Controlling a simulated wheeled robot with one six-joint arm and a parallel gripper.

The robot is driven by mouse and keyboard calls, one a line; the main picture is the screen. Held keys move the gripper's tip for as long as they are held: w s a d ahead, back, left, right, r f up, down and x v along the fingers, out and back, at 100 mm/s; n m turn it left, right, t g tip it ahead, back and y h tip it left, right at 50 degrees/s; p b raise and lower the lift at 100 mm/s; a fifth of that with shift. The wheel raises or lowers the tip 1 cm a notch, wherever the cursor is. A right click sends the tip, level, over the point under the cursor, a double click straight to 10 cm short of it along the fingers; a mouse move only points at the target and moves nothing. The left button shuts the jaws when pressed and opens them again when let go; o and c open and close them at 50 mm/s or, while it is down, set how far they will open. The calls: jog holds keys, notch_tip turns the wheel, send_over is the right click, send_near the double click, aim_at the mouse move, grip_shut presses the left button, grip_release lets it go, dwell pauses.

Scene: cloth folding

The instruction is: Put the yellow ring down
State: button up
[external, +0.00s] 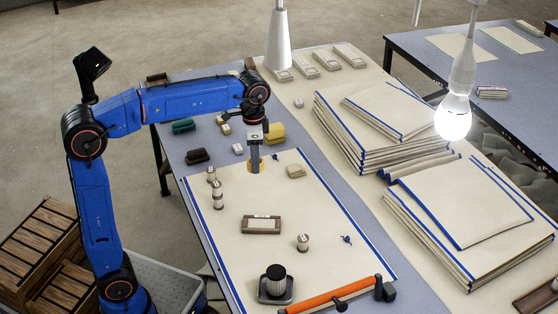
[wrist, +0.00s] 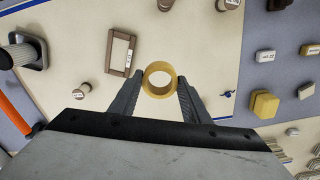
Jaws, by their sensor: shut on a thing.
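The yellow ring (wrist: 159,92) sits between the two fingers of my gripper (wrist: 160,79) in the wrist view, with its open hole facing the camera. My gripper is shut on it from both sides. In the external view the ring (external: 251,167) shows partly behind my gripper (external: 255,165), over the far end of the cream cloth (external: 262,190). I cannot tell whether the ring touches the cloth or hangs just above it.
A wooden frame (external: 262,224) and spools (external: 303,242) stand on the cloth. A beige block (external: 296,171) lies right of my gripper. A yellow block (external: 276,133) is behind it. Folded cloth stacks (external: 375,130) fill the right side. Bare cloth lies between the gripper and the frame.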

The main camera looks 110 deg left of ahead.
notch_tip(320, 180, down, 15)
jog(key=shift+w+d+r, duration=0.1)
dwell(0.6)
jog(key=o, duration=1)
notch_tip(320, 180, up, 12)
